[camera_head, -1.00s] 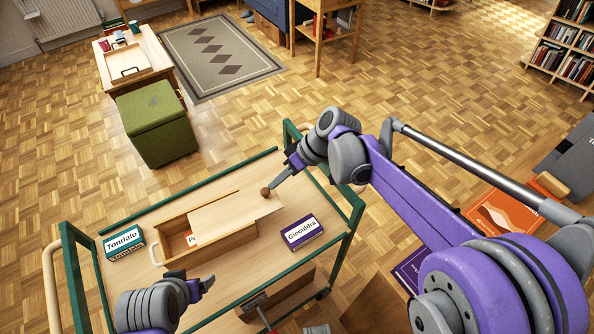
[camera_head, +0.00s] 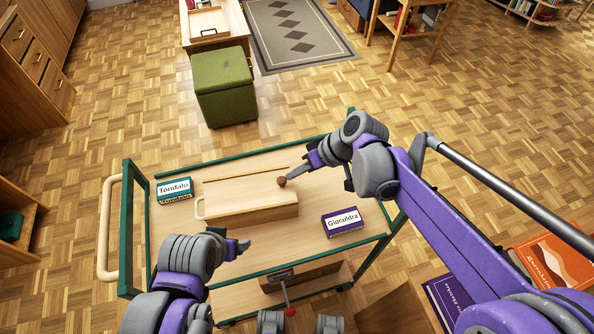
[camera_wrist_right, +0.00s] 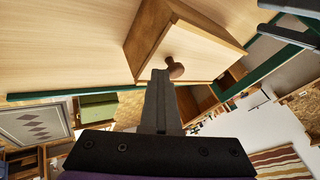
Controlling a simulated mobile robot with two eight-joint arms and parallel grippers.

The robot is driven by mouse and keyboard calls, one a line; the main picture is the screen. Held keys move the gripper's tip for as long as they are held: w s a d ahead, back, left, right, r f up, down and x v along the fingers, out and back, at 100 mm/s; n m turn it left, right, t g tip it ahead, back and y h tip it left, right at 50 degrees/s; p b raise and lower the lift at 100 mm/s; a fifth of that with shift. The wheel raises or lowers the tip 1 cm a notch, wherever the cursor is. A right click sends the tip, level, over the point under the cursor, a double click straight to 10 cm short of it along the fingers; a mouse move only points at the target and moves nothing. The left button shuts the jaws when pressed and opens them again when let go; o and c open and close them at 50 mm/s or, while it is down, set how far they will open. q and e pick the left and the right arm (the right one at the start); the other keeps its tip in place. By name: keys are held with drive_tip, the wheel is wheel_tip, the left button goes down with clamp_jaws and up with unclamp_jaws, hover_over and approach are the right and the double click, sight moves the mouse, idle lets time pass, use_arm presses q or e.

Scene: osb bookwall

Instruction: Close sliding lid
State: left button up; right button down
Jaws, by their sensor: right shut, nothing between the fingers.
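A teal Tondalo box (camera_head: 174,191) stands left of the wooden box and a purple Gioculdra box (camera_head: 342,222) to its right. Green rails (camera_head: 131,225) edge the trolley (camera_head: 330,194). A green stool (camera_head: 223,88) stands beyond. Bare trolley top lies right of the knob.

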use_arm(q)
drive_tip(key=shift+r+p, duration=0.4)
drive_tip(key=shift+r, duration=0.05)
use_arm(e)
drive_tip(key=w+v, duration=0.1)
drive_tip(key=v, duration=1)
use_arm(q)
drive_tip(key=r+p, duration=0.2)
drive_tip(key=w+r+p, duration=0.1)
drive_tip(key=r+p, duration=0.1)
drive_tip(key=r, duration=0.1)
drive_tip(key=shift+w, duration=0.2)
use_arm(e)
drive_tip(key=s+d+f+m+t+h, duration=0.2)
drive_tip(key=s+d+f+m+h, duration=0.1)
drive_tip(key=s+d, duration=0.4)
drive_tip(key=s+d+f+m+t+h, duration=0.2)
drive_tip(key=s+d+f+m+h, duration=0.1)
drive_tip(key=s+d, duration=0.5)
drive_tip(key=shift+s+f+m+h, duration=0.3)
drive_tip(key=shift+s+m+h, duration=0.3)
drive_tip(key=shift+m+h, duration=0.15)
